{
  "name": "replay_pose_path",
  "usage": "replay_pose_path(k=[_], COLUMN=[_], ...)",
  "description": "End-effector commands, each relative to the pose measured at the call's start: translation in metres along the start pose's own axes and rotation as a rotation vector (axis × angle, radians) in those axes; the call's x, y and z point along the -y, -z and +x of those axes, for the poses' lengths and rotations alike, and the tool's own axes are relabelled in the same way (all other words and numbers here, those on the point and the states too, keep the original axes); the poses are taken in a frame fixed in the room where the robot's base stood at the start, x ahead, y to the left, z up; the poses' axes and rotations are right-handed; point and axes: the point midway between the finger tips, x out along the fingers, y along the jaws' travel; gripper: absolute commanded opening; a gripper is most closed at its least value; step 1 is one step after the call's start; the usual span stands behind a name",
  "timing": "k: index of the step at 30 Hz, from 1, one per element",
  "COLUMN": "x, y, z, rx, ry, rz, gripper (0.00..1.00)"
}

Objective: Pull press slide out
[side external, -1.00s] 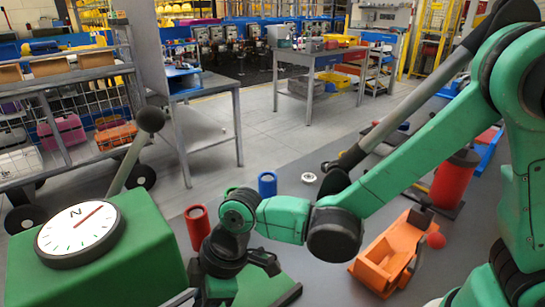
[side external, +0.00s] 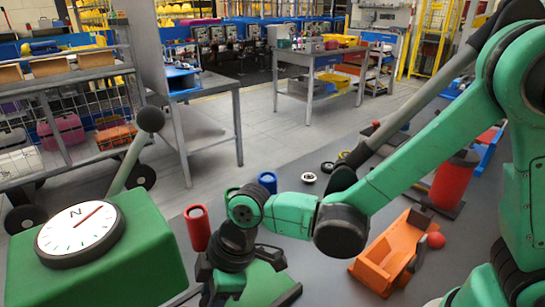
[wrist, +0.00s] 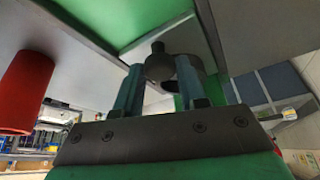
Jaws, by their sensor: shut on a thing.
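The press is a green housing (side external: 150,245) at the left of the side view, with a round white dial (side external: 82,232) on top and a ball-ended lever (side external: 131,160) behind it. My gripper (wrist: 160,76) points down beside the press. In the wrist view its two fingers stand on either side of a dark round knob (wrist: 159,64), and it is shut on that knob. The knob seems to belong to the press slide, a grey part by a green surface (wrist: 120,15). In the side view my wrist hides the knob and most of the slide.
A red cylinder (side external: 197,228) stands close to my wrist and shows at the wrist view's left (wrist: 25,90). A blue cylinder (side external: 267,183) stands behind.

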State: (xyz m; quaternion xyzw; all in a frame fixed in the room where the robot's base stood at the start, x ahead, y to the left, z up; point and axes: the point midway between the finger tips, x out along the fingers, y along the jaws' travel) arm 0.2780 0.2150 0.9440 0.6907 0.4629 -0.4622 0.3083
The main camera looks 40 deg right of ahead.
Motion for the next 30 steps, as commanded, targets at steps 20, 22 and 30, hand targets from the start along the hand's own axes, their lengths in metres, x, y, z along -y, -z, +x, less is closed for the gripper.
replay_pose_path(k=[20, 22, 30], x=[-0.044, -0.044, -0.044], y=[-0.098, -0.098, -0.098], z=[-0.041, -0.041, -0.040], rx=[0.000, 0.000, 0.000], ry=[-0.003, -0.003, -0.003], rz=[0.000, -0.001, 0.000], gripper=[0.00, 0.00, 0.67])
